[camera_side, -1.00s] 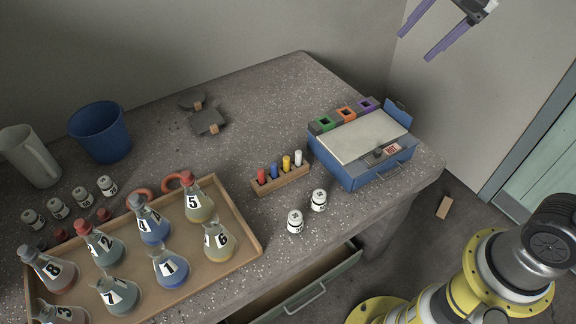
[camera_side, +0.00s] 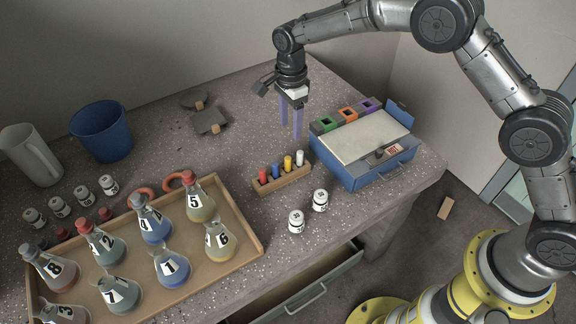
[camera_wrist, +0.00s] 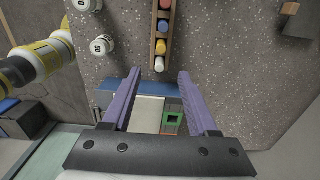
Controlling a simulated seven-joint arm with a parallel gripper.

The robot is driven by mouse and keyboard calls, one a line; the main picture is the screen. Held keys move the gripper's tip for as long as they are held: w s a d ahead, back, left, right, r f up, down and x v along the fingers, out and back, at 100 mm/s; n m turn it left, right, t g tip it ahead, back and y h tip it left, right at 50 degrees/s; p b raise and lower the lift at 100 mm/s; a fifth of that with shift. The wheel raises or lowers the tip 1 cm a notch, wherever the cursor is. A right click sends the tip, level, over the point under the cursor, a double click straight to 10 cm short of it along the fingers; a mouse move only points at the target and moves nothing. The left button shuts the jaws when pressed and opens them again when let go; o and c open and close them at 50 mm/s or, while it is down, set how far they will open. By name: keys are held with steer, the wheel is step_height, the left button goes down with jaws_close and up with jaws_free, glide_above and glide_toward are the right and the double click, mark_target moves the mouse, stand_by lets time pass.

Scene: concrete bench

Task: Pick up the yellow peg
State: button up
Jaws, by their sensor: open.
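The yellow peg (camera_side: 288,163) stands upright in a wooden rack (camera_side: 281,181), between a blue peg (camera_side: 275,170) and a white peg (camera_side: 299,158); a red peg (camera_side: 263,176) is at the left end. In the wrist view the yellow peg (camera_wrist: 160,47) shows in the rack (camera_wrist: 153,62) near the top. My gripper (camera_side: 291,136) is open and empty, its purple fingers pointing down above and behind the rack. The fingers (camera_wrist: 158,75) also show in the wrist view, apart from the pegs.
A blue box (camera_side: 370,174) with green, orange and purple sockets stands right of the rack. Two white jars (camera_side: 296,222) stand in front. A tray (camera_side: 257,243) of numbered flasks lies to the left.

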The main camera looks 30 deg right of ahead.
mark_target(288, 158)
step_height(288, 158, down, 9)
steer(key=shift+a+r, duration=0.1)
step_height(288, 158, down, 5)
steer(key=shift+w+a+r, duration=0.1)
steer(key=shift+w+a, duration=0.05)
stand_by(0.3)
steer(key=shift+c, duration=0.2)
jaws_close()
